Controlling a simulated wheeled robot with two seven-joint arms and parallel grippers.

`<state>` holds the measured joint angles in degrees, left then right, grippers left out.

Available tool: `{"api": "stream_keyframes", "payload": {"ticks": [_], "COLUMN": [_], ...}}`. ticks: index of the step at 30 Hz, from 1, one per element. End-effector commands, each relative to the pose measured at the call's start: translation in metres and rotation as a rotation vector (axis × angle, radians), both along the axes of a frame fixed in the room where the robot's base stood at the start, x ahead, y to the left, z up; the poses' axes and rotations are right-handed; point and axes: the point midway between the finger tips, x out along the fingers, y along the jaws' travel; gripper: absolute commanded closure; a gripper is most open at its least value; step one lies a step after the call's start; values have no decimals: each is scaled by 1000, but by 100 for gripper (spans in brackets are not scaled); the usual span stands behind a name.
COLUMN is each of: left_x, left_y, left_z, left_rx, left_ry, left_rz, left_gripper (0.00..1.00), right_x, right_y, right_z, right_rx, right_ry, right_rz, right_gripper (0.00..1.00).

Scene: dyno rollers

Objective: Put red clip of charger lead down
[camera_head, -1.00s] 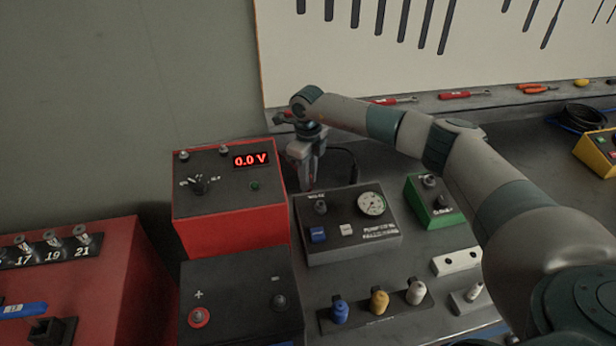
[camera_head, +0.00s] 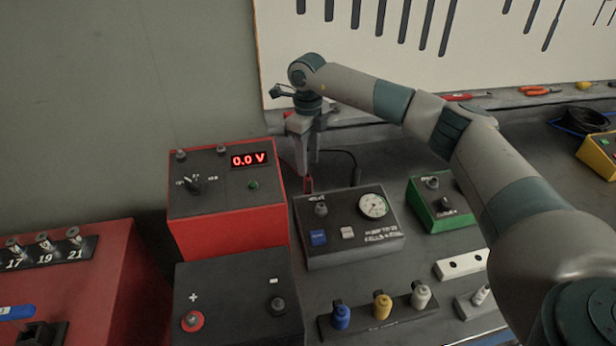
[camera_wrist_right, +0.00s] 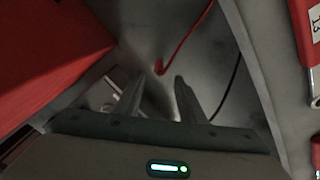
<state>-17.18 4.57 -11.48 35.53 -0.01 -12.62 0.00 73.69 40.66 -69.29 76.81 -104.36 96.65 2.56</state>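The red clip (camera_head: 308,185) of the charger lead is low on the bench, just behind the gauge box and right of the red charger (camera_head: 228,228), whose display reads 0.0 V. My right gripper (camera_head: 307,170) is above the clip, pointing down. In the right wrist view its two fingers (camera_wrist_right: 158,88) are apart with nothing between them. The curved red lead (camera_wrist_right: 190,42) and its red end (camera_wrist_right: 159,69) lie beyond the fingertips. The clip's exact contact with the bench is hard to see. My left gripper is out of view.
A black battery (camera_head: 235,277) with plus and minus posts stands before the charger. The gauge box (camera_head: 345,252), a green box (camera_head: 440,222) and a rack of blue, yellow and white plugs (camera_head: 381,320) crowd the bench. A black cable (camera_head: 354,165) runs behind.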

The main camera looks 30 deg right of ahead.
Motion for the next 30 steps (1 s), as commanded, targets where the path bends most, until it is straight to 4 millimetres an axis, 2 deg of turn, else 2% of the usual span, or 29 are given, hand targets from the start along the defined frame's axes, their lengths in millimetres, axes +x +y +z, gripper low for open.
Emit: {"api": "stream_keyframes", "payload": {"ticks": [1, 6, 12, 30], "left_x": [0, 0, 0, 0], "left_y": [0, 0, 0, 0], "left_z": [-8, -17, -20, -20], "left_rx": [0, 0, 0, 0], "left_ry": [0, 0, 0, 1], "left_rz": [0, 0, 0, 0], "left_gripper": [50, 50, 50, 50], "right_x": [1, 1, 0, 0], "right_y": [0, 0, 0, 0], "right_z": [7, 32, 46, 48], "right_rx": [1, 1, 1, 1], "right_ry": [-5, -3, 0, 1], "right_rz": [0, -1, 0, 0], "right_gripper": [64, 64, 64, 64]}}
